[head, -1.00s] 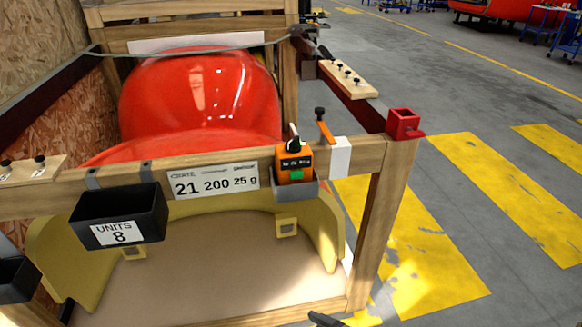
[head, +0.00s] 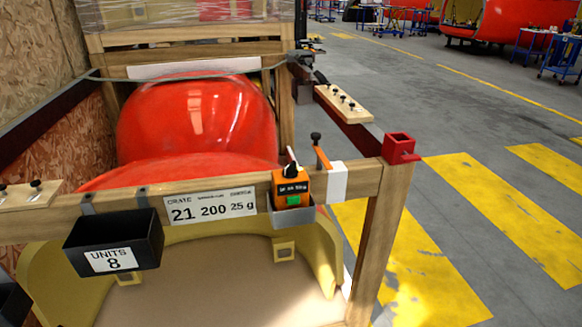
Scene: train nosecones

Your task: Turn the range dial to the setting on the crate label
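The orange device (head: 292,188) sits in a small grey holder (head: 291,212) on the crate's front wooden rail. It has a dark display strip with small text that I cannot read surely, and a green patch below it. The black dial (head: 292,170) with a white pointer is on its top; the pointer leans up and slightly left. The white crate label (head: 211,207) is on the rail left of the device and reads 21, 200 and 25 g under small headings. Neither of my grippers is in view.
A black bin (head: 115,243) marked UNITS 8 hangs left of the label. An orange clamp (head: 321,157) and a white block (head: 336,181) are right of the device. A red bracket (head: 399,149) caps the corner post. The red nosecone (head: 200,120) lies behind the rail.

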